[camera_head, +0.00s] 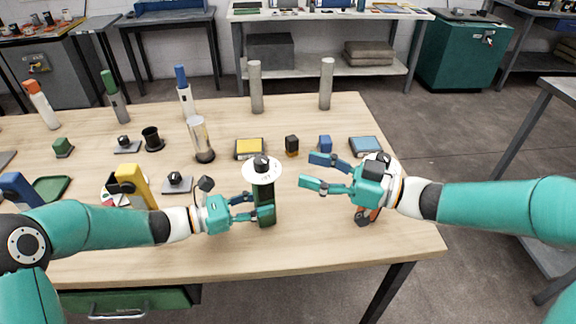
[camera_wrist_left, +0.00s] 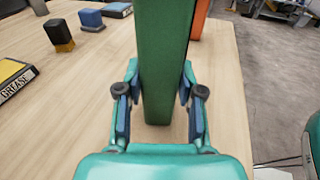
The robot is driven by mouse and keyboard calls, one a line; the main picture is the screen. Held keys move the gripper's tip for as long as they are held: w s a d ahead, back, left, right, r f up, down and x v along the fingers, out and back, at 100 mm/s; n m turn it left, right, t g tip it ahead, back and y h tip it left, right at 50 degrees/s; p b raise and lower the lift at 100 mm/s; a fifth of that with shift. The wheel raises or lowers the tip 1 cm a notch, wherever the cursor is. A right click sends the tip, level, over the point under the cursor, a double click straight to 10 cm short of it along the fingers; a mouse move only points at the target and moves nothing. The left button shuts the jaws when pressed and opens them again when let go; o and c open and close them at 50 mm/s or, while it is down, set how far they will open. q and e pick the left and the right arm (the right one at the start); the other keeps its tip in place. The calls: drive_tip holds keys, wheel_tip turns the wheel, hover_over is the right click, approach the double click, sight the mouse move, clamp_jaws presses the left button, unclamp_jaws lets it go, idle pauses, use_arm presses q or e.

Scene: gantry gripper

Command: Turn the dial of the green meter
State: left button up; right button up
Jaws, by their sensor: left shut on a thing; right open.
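The green meter (camera_head: 266,210) stands upright near the table's front, with a round white dial face (camera_head: 249,172) and a black knob (camera_head: 261,161) on top. My left gripper (camera_head: 258,206) is shut on the meter's body from the left, below the dial face. In the left wrist view the green body (camera_wrist_left: 164,60) stands between the two fingers, and its top is out of that picture. My right gripper (camera_head: 308,170) is open and empty, to the right of the dial face and pointing left at it, apart from it.
A yellow-topped box (camera_head: 249,148), a small black block (camera_head: 292,144), a blue block (camera_head: 325,143) and a blue-topped box (camera_head: 366,146) lie behind the meter. An orange-and-black object (camera_head: 365,216) is partly hidden under my right gripper.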

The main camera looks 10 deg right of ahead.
drive_tip(key=w+a+r+m+t+y, duration=0.1)
drive_tip(key=w+a+r+m+t, duration=0.15)
drive_tip(key=a+r+t, duration=0.45)
drive_tip(key=m+t+h, duration=0.3)
drive_tip(key=m+h, duration=0.9)
drive_tip(key=h, duration=0.8)
approach(260, 167)
drive_tip(key=shift+n, duration=0.25)
drive_tip(key=w, duration=0.4)
drive_tip(key=w+d, duration=0.1)
drive_tip(key=w, duration=0.6)
drive_tip(key=shift+w+d+f, duration=0.1)
drive_tip(key=shift+w+d, duration=0.1)
drive_tip(key=shift+w, duration=0.1)
